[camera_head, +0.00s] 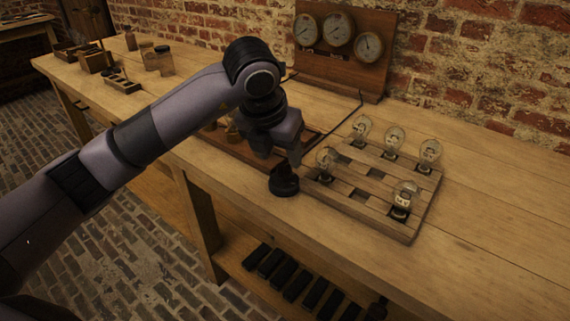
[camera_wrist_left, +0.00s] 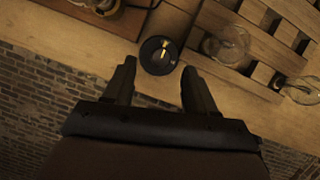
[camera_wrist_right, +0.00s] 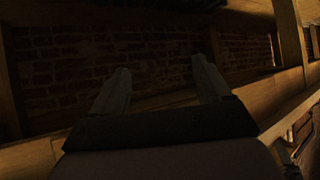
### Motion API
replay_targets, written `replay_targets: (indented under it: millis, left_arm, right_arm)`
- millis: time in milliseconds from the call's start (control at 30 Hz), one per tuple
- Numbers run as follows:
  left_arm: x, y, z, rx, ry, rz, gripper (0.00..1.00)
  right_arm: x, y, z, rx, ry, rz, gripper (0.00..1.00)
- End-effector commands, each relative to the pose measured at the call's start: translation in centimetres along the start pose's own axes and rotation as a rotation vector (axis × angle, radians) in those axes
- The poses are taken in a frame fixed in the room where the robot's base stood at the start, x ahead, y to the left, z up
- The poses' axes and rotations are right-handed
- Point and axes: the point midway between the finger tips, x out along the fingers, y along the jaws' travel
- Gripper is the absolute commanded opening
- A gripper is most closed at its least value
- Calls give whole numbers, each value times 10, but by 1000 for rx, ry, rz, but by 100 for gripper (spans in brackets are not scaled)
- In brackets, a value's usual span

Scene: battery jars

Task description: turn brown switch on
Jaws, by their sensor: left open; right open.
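A dark round switch (camera_head: 284,182) with a raised knob stands on the bench near its front edge, just left of the bulb board. In the left wrist view the switch (camera_wrist_left: 158,56) shows from above, with a pale brass-coloured mark on its top. My left gripper (camera_head: 279,156) is open above and just behind the switch in the head view. In the left wrist view the switch lies just beyond the fingertips, between their lines, and nothing is held. My right gripper (camera_wrist_right: 160,72) is open and empty, seen only in the right wrist view, facing a dim brick surface and wooden beams.
A slatted wooden board (camera_head: 413,225) with several glass bulbs stands right of the switch. A wooden panel (camera_head: 377,77) with three dials stands behind. Jars (camera_head: 164,62) and small trays are at the far left. The bench's right part is clear.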

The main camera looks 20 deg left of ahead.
Motion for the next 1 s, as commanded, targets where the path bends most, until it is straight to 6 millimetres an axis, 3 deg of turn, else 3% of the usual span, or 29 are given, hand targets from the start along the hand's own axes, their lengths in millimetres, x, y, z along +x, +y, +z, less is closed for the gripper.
replay_targets:
  millis: [233, 600, 800, 1000]
  left_arm:
    - [35, -1, -1, 2, 3, -3, 56]
    - [43, -1, 0, 3, 0, -4, 56]
    - [42, -1, 0, 3, 1, -4, 0]
    - [42, -1, 0, 9, 1, -6, 0]
  right_arm:
    - [1, -1, 1, 4, 1, 0, 78]
    - [1, -1, 1, 5, 2, 0, 78]
    - [1, -1, 1, 5, 2, 1, 78]
    - [2, -1, 2, 5, 1, 1, 78]
